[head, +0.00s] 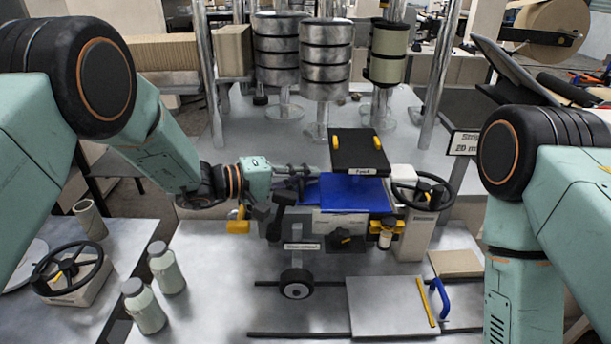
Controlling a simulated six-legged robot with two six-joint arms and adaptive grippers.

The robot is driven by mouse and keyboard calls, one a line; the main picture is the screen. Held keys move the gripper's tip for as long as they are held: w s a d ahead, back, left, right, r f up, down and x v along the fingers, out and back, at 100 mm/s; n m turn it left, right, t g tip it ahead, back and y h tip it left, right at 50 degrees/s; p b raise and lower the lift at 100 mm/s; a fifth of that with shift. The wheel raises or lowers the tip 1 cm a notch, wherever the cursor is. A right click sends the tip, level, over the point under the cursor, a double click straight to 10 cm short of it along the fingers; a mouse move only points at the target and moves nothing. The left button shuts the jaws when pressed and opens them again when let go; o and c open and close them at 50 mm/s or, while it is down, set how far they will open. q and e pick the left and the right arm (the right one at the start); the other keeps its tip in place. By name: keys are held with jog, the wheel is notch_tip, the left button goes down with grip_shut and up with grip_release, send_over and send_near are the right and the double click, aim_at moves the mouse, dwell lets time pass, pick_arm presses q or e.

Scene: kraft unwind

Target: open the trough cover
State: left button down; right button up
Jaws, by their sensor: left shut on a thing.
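A small machine (340,222) stands on the bench in the middle of the head view. A blue panel (352,193) lies on its top, seemingly the trough or its cover; I cannot tell which. A black plate (358,151) with two yellow pieces and a label at its front edge stands behind and above the blue panel. My left gripper (307,172) reaches in from the left, at the blue panel's back left edge. It is shut on a small part there, largely hidden by the fingers. My right arm comes down at the right; its gripper is out of view.
A black handwheel (419,190) stands right of the machine. A flat plate (390,306) with a blue handle (440,299) lies at front right. Two bottles (145,306) and another handwheel (68,268) are at left. Metal rollers (326,58) stand behind. The bench's front middle is mostly clear.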

pick_arm(q)
jog(key=a+b, duration=0.5)
jog(key=a, duration=0.4)
jog(key=shift+a, duration=0.4)
pick_arm(e)
jog(key=f, duration=0.5)
jog(key=shift+d+f, duration=0.2)
pick_arm(q)
jog(key=shift+d, duration=0.1)
jog(key=c, duration=2)
grip_release()
jog(key=o, duration=0.6)
jog(key=shift+s+r, duration=0.15)
jog(key=shift+s, duration=0.1)
jog(key=shift+w, duration=0.2)
